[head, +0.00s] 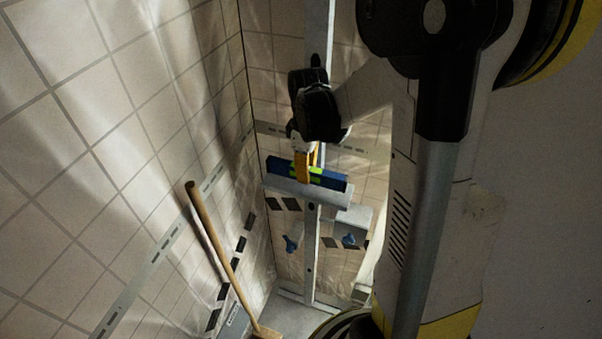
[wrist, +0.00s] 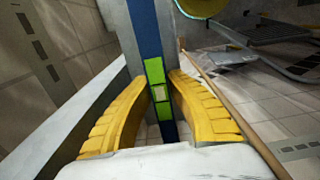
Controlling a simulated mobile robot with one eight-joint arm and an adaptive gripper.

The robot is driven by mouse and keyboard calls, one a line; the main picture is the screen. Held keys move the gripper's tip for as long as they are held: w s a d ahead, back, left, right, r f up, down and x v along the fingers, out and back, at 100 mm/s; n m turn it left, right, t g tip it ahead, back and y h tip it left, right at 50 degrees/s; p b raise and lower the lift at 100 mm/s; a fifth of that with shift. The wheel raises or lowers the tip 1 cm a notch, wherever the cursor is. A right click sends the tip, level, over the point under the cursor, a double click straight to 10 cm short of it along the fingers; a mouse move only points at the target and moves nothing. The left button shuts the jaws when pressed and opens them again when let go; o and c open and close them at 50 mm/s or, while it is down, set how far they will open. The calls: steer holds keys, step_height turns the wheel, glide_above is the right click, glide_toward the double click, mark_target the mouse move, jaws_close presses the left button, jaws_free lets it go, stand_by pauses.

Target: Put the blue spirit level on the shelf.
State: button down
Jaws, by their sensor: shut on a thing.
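The blue spirit level (head: 333,181) has a bright green middle section with a small vial. It also shows in the wrist view (wrist: 145,30), running lengthwise between two yellow fingers. My gripper (head: 304,168) is shut on it near the green section; the fingers also fill the wrist view (wrist: 160,92). The grey shelf (head: 296,190) is a narrow ledge on an upright metal post. In the head view the level lies along the shelf, just above or on it. In the wrist view the pale shelf edge (wrist: 75,118) runs alongside the level. I cannot tell whether they touch.
A wooden-handled broom (head: 214,231) leans at the left tiled wall. A grey box-like part (head: 353,218) sits lower right of the shelf. Tiled walls close in the corner.

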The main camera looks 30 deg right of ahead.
steer(key=shift+f, duration=1.55)
steer(key=shift+f+b, duration=0.2)
steer(key=shift+b, duration=0.1)
steer(key=c, duration=1.4)
jaws_free()
steer(key=shift+r, duration=0.1)
